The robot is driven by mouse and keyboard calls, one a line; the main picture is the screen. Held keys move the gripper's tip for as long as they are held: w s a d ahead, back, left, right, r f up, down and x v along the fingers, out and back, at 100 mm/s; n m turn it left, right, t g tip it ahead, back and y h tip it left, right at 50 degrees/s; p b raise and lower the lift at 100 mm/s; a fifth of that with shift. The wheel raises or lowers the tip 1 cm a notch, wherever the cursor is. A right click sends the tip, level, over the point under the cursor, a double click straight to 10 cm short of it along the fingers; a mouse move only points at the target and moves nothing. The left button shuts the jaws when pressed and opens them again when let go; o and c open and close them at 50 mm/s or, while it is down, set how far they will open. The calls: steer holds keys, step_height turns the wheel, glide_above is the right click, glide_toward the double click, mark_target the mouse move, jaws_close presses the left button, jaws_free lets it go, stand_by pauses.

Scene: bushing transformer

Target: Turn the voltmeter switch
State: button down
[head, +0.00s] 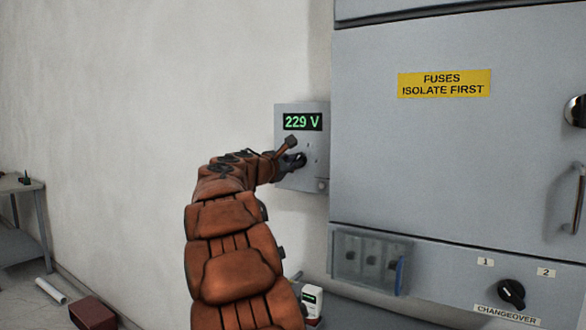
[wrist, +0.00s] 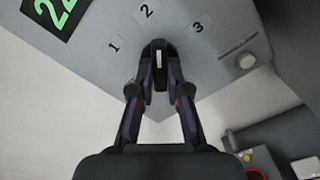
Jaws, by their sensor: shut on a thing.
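The voltmeter (head: 313,113) is a small grey box on the wall in the head view, with a green display reading 229 V. Its black switch knob (wrist: 159,53) sits in the middle of the wrist view, below the positions marked 1, 2 and 3. My gripper (wrist: 159,82) is shut on the knob, one finger on each side. The knob's upper end points toward the label 2, between 1 and 3. In the head view my gripper (head: 294,162) is at the box's face and partly hides the knob.
A large grey cabinet (head: 440,150) with a yellow fuse sign stands right of the voltmeter. A changeover knob (head: 511,293) and a clear-covered box (head: 369,260) are low on it. A table (head: 20,220) stands far left. A dark red box (head: 93,313) lies on the floor.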

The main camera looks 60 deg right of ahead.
steer(key=shift+m+b, duration=3.85)
steer(key=shift+m, duration=0.95)
steer(key=shift+r, duration=0.1)
steer(key=c, duration=1.1)
jaws_free()
steer(key=shift+c, duration=0.2)
steer(key=a, duration=1.2)
steer(key=shift+s, duration=0.2)
